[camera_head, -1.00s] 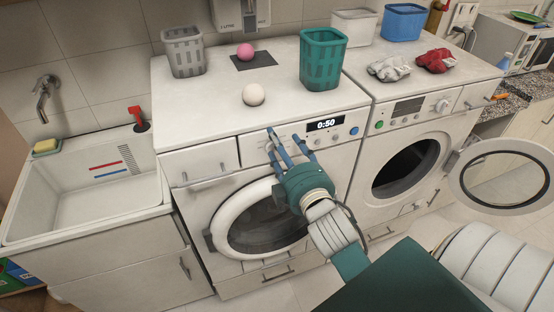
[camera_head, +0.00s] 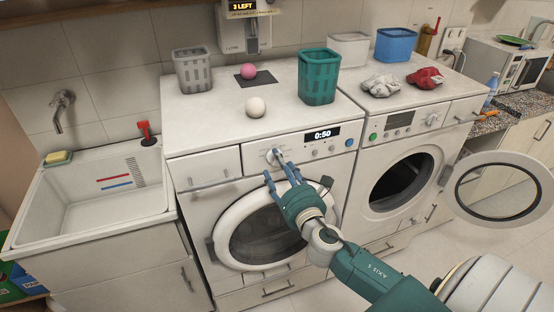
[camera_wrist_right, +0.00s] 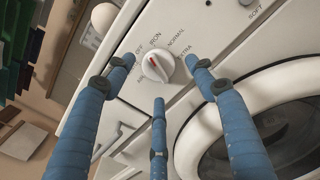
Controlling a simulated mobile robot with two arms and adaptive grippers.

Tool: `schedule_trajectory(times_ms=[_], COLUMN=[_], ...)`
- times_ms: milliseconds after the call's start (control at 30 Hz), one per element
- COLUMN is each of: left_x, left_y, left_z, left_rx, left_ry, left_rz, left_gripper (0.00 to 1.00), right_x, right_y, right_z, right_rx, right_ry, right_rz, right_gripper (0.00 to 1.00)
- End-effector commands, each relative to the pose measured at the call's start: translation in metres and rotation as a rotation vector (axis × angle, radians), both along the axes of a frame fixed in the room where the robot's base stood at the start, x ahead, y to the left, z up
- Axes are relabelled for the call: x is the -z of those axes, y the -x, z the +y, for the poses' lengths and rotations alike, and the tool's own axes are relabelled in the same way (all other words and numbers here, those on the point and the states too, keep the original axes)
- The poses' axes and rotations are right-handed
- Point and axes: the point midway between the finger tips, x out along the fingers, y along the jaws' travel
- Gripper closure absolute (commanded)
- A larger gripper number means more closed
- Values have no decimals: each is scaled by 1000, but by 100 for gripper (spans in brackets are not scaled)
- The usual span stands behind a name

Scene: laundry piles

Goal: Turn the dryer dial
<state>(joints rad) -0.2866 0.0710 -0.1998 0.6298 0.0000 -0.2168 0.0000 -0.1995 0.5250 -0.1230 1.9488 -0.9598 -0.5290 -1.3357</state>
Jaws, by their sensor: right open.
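The white round dial (camera_head: 273,156) is on the control panel of the left machine (camera_head: 205,167), beside a display reading 0:50. In the right wrist view the dial (camera_wrist_right: 158,66) has a red mark on its left part and printed labels around it, including NORMAL and EXTRA. I cannot tell exactly which label the mark points at. My right gripper (camera_head: 274,166) is open in front of the panel, its blue fingers spread around and below the dial. The wrist view shows gaps between fingertips and dial, and nothing is held. My left gripper is not in view.
The left machine's round door (camera_head: 225,239) is closed; the right machine's door (camera_head: 460,190) stands open. On top are a grey basket (camera_head: 193,70), a green basket (camera_head: 318,76), a white ball (camera_head: 256,107) and a pink ball (camera_head: 248,71). A sink (camera_head: 90,205) is at left.

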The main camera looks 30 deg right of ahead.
Motion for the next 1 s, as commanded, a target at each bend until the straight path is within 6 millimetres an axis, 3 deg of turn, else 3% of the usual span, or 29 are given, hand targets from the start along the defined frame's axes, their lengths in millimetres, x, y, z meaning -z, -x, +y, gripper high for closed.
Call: schedule_trajectory(times_ms=[200, 500, 567, 733, 1000], left_x=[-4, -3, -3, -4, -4], left_y=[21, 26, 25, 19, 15], left_z=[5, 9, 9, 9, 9], left_rx=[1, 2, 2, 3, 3], left_ry=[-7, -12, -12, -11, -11], left_rz=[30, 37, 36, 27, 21], left_gripper=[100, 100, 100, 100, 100], right_x=[0, 1, 0, 1, 3], right_y=[-21, -23, -23, -23, -23], right_z=[-5, -5, -5, -6, -5], right_rx=[1, 0, 0, 0, -1], right_ry=[-2, -2, -2, -2, -5], right_rz=[0, 0, 0, 0, 3], right_gripper=[44, 44, 52, 86, 89])
